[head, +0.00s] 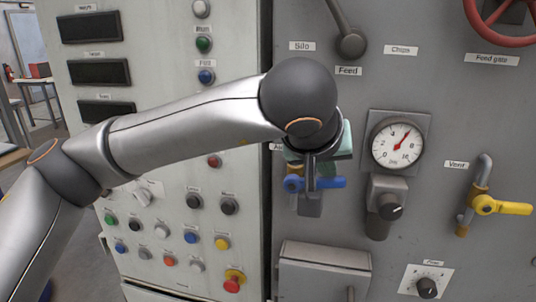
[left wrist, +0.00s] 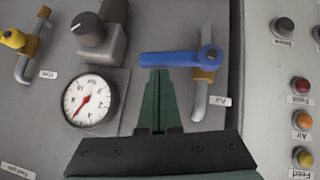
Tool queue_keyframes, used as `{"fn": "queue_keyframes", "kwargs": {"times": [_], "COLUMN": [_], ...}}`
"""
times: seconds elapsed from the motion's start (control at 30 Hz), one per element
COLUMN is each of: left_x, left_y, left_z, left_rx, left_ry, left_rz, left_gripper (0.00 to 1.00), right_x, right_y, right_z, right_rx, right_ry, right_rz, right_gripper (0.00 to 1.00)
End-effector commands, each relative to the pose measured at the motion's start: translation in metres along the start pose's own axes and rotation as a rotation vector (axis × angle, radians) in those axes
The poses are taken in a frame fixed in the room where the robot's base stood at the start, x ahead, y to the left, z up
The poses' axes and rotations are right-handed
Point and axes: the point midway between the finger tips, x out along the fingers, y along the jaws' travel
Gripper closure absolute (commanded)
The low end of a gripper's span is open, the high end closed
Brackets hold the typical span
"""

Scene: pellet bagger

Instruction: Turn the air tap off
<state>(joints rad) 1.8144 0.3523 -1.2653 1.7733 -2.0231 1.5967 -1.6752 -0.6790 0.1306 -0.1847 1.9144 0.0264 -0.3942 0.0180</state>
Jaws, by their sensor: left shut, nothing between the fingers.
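The air tap has a blue lever handle (head: 331,183) on a short pipe, below the gauge's left side. The lever lies about level, across the upright pipe, and points right in the head view. In the left wrist view, which is upside down, the blue lever (left wrist: 168,59) runs left from its pivot, with the "Air" label (left wrist: 220,101) by the pipe. My left gripper (head: 311,187) is in front of the tap with its fingers shut and empty. Its fingertips (left wrist: 157,74) are right at the lever's edge; I cannot tell whether they touch. My right gripper is out of view.
A pressure gauge (head: 397,144) with a black knob (head: 390,207) below it is right of the tap. The yellow vent tap (head: 501,206) is farther right. A grey box (head: 324,272) juts out below. A button panel (head: 170,190) is at left, partly behind my arm.

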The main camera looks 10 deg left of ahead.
Motion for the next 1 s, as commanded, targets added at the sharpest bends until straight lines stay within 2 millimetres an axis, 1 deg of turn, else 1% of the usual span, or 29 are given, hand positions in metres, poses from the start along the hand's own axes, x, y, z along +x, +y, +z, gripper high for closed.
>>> {"fn": "queue_keyframes", "kwargs": {"times": [0.1,0.33,1.0], "left_x": [0.0048,0.0078,0.0082], "left_y": [0.0018,0.0048,0.0059], "left_z": [0.0045,0.0079,0.0085], "left_rx": [-0.001,-0.002,-0.003], "left_ry": [0.0,0.0,-0.001], "left_rz": [0.0,0.003,0.004], "left_gripper": [1.0,1.0,1.0], "right_x": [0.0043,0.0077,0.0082], "right_y": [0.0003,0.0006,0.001], "right_z": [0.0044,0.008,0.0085], "right_rx": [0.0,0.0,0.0], "right_ry": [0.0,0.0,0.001], "right_rz": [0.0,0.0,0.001], "right_gripper": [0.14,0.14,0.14]}}
